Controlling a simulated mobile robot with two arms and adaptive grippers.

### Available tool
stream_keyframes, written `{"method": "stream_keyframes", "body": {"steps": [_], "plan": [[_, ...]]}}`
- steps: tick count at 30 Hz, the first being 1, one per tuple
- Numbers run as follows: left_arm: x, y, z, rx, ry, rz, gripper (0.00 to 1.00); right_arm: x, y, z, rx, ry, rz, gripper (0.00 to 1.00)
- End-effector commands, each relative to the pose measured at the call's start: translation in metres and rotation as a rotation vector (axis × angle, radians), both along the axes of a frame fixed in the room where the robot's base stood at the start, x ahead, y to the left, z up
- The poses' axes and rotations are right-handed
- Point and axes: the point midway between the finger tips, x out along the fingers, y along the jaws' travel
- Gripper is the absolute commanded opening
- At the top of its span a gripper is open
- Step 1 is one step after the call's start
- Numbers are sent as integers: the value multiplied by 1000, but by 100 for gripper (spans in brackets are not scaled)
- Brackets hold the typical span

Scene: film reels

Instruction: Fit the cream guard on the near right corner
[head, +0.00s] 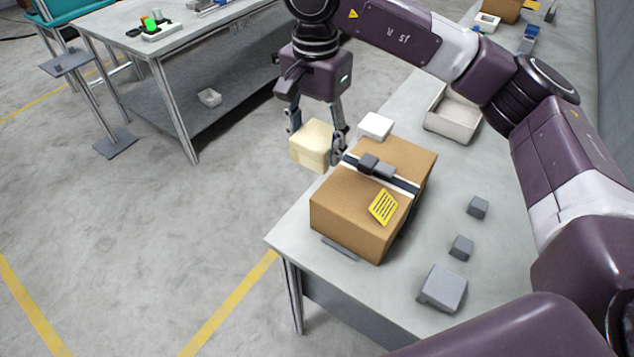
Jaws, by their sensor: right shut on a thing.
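The cream guard (311,146) is a pale yellow block-like piece in the head view. My right gripper (318,150) is shut on it and holds it in the air, left of the far part of the carton and near the table's left edge. The brown cardboard box (345,211) sits on the grey table (289,232), with a dark and white strap across its top and a yellow label (384,207). No guard shows on the box's visible near corners. My left gripper is not in view.
A white block (375,126) lies behind the box. A pale open tray (437,122) stands farther back. Grey blocks (442,288), (461,247) and (478,207) lie right of the box. My right arm spans the right side. Another table (176,57) stands at the upper left.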

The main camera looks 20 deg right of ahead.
Motion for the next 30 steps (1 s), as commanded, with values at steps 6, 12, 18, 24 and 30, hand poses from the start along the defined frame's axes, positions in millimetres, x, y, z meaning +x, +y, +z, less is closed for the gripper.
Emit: {"method": "stream_keyframes", "body": {"steps": [6,12,18,24,30], "plan": [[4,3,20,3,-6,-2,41,-2,0,-53,0,5,2,29],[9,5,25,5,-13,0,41,0,0,-77,1,-1,2,29],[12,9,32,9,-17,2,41,-1,-1,-94,-1,3,2,29],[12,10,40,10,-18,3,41,-1,0,-120,0,1,2,29],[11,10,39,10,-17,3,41,0,0,-122,0,-1,3,29]]}}
